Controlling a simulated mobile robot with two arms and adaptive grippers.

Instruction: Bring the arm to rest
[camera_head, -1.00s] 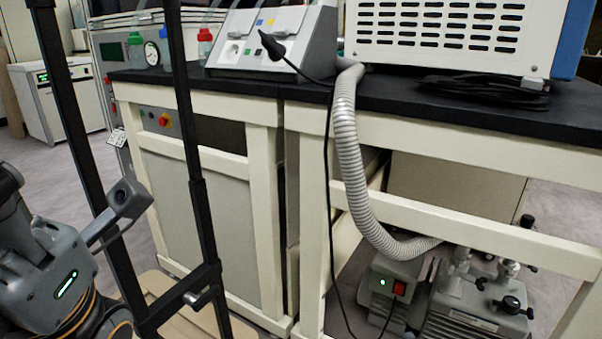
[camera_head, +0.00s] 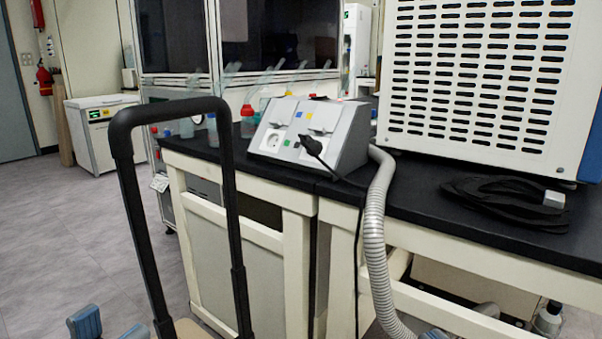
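Only the tips of my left gripper (camera_head: 109,328) show, at the bottom left edge of the head view. They are two blue-grey fingertips with a gap between them and nothing visible in the gap. They are left of the foot of a black handle frame (camera_head: 126,170). The rest of my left arm is below the picture. A small blue-grey piece at the bottom edge, right of the grey hose, may be part of my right gripper; its state does not show.
A black-topped bench (camera_head: 420,208) carries a socket box (camera_head: 345,135) with a black plug, a large vented machine (camera_head: 480,85) and a coiled black cable (camera_head: 500,192). A grey ribbed hose (camera_head: 375,240) hangs in front. Open floor (camera_head: 60,240) lies at left.

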